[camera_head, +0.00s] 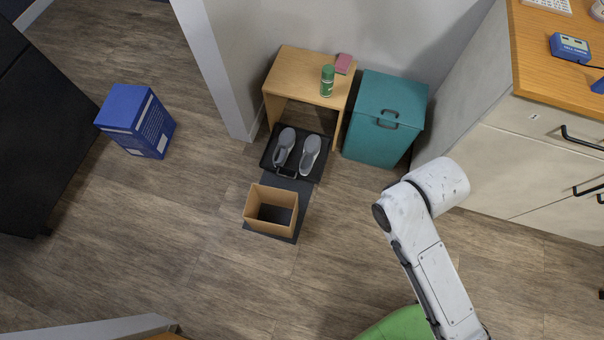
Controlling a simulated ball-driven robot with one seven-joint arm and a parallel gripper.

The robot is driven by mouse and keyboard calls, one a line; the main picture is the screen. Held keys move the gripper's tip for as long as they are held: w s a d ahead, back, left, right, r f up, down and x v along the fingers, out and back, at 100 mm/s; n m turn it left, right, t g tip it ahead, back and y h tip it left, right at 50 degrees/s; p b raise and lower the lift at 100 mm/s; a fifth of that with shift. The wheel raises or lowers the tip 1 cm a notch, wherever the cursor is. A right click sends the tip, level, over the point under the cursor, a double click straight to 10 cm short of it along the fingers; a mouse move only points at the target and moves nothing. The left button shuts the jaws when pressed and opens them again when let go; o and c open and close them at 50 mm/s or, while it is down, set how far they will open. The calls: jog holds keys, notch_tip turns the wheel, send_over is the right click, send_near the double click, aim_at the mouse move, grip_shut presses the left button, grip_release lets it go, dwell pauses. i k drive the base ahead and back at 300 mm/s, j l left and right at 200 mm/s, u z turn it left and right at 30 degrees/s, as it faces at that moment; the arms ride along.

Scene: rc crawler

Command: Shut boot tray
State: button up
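The black boot tray (270,158) sits partly under a small wooden bench (311,62), pulled out at the front. A pair of grey shoes (297,150) stands on it. A dark handle (287,174) shows at its front edge. An open cardboard box (270,208) stands in front of the tray on a dark mat (298,190), with a short stretch of mat between them. My white arm reaches up from the bottom right, well right of the tray. My gripper is not in view.
A green can (327,80) and a pink block (343,63) stand on the bench. A teal bin (386,117) is right of it. A blue box (136,121) stands on the floor at left. Drawers line the right. Floor around the cardboard box is clear.

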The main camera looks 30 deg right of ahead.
aim_at(289, 170)
jog(key=k, duration=1)
jog(key=i+l+u, duration=0.25)
jog(key=i, duration=0.35)
jog(key=i+l+u, duration=0.25)
jog(key=i+l, duration=0.15)
jog(key=i, duration=0.25)
jog(key=i+l+u, duration=0.3)
jog(key=i+l, duration=0.15)
jog(key=i, duration=0.1)
